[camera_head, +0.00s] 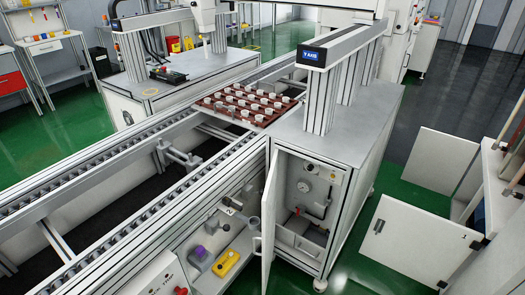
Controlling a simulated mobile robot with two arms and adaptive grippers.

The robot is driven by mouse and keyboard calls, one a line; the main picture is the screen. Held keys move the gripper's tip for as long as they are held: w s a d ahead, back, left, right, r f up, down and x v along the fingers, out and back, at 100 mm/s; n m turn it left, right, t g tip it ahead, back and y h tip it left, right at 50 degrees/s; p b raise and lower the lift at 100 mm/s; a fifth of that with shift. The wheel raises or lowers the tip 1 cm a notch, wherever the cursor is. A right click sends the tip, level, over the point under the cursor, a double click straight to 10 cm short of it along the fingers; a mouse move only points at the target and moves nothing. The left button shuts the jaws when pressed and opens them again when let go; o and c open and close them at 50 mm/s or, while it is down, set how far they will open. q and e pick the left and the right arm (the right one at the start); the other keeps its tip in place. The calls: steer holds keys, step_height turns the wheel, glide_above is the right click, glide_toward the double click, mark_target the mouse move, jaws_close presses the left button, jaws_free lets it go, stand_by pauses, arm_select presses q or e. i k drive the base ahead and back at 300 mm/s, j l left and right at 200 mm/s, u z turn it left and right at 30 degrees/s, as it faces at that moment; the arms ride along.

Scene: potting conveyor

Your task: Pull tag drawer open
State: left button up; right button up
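No drawer is plainly marked as the tag drawer, so I cannot tell which one it is. Under the conveyor's near side, a light grey open tray or shelf (213,282) holds a yellow device (226,263) and a purple-topped item (200,252). To its right, a cabinet door (268,228) stands open. Inside that cabinet are a round gauge (304,187), dark pipework and a pale drawer-like panel (299,246) low down. Neither of my grippers shows in the head view.
The conveyor (125,165) runs diagonally, with a reddish tray (211,104) of white pots at its far end. White panels, one marked 1 (414,243), stand at the right near a shelf unit. Green floor (357,262) lies between them and the cabinet.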

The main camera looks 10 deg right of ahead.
mark_target(318, 235)
steer(key=z, duration=0.95)
